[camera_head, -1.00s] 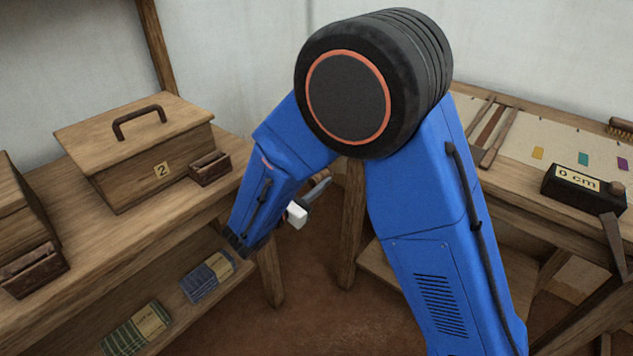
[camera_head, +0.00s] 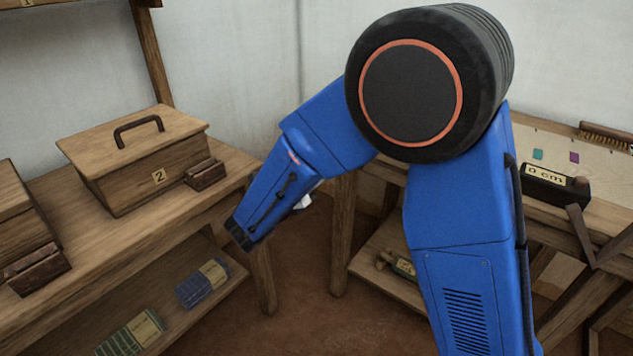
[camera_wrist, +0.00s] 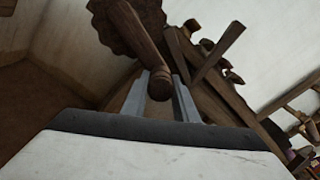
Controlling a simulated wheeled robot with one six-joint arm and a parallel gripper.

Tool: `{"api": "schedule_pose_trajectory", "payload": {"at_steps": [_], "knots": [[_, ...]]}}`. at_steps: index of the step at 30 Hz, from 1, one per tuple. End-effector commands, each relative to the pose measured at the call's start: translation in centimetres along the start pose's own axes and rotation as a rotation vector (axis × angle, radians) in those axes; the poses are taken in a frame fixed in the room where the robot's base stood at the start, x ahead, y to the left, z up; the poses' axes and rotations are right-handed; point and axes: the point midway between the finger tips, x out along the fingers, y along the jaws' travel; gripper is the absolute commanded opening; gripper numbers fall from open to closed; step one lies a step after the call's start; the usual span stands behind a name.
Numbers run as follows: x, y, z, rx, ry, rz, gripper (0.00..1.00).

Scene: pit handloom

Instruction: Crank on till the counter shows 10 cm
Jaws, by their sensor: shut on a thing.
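The counter (camera_head: 555,187) is a dark box on the right-hand bench in the head view, and its label reads 0 cm. In the wrist view a round wooden handle (camera_wrist: 142,42) runs down from a dark toothed wheel (camera_wrist: 113,18). My gripper (camera_wrist: 162,88) has its two grey fingers on either side of the handle's near end and is shut on it. In the head view my forearm hides the gripper, apart from a small white part (camera_head: 303,202). The handle and wheel cannot be made out there.
A lidded wooden box (camera_head: 135,160) marked 2 stands on the left bench. Wrapped bundles lie on the shelf below, one blue (camera_head: 202,284) and one green (camera_head: 132,333). A brush (camera_head: 605,136) lies on the right bench. Crossed wooden bars (camera_wrist: 215,55) stand close right of the handle.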

Motion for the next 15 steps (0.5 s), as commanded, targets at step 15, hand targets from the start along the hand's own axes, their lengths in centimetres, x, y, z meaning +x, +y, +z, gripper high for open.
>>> {"api": "schedule_pose_trajectory", "payload": {"at_steps": [15], "knots": [[-0.1, -2.6, 3.5, -0.411, -0.001, 0.0, 0.0]]}}
